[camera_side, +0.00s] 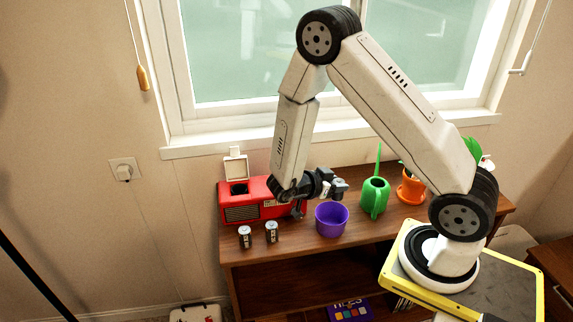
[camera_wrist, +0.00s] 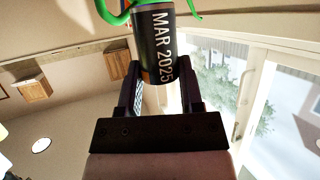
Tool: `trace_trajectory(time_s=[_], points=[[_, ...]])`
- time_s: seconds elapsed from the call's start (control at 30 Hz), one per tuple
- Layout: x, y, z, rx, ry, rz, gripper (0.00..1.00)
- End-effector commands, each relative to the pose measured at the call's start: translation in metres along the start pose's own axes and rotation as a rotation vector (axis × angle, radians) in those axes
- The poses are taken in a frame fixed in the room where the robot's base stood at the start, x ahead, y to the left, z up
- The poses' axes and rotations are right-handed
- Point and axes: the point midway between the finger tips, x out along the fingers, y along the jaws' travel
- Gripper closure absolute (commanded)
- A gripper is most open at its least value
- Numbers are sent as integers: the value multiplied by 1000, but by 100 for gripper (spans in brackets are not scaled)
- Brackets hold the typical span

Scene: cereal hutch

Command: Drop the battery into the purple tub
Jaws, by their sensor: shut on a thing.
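My gripper (camera_side: 328,187) is shut on a dark battery (camera_side: 340,189) and holds it up, above the far side of the purple tub (camera_side: 332,220) as the side view shows it. In the wrist view the battery (camera_wrist: 158,42) stands between the two fingers (camera_wrist: 160,88), with "MAR 2025" printed on it. The purple tub stands open on the wooden shelf top. Two more batteries stand upright on the shelf's left front, a left one (camera_side: 245,237) and a right one (camera_side: 271,232).
A red radio-like box (camera_side: 256,210) with a raised white lid (camera_side: 236,168) stands left of the tub. A green watering can (camera_side: 374,196) and an orange pot (camera_side: 410,190) stand to the right. The wooden shelf top (camera_side: 300,244) is clear in front. A window is behind.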

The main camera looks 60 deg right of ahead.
Motion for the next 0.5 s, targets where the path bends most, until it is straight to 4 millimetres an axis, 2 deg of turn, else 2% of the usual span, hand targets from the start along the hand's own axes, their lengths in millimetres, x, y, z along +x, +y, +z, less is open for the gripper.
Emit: trace_trajectory(time_s=[0.27,0.5], points=[[1,0,2,0,1,0,100],[5,0,12,-1,2,0,100]])
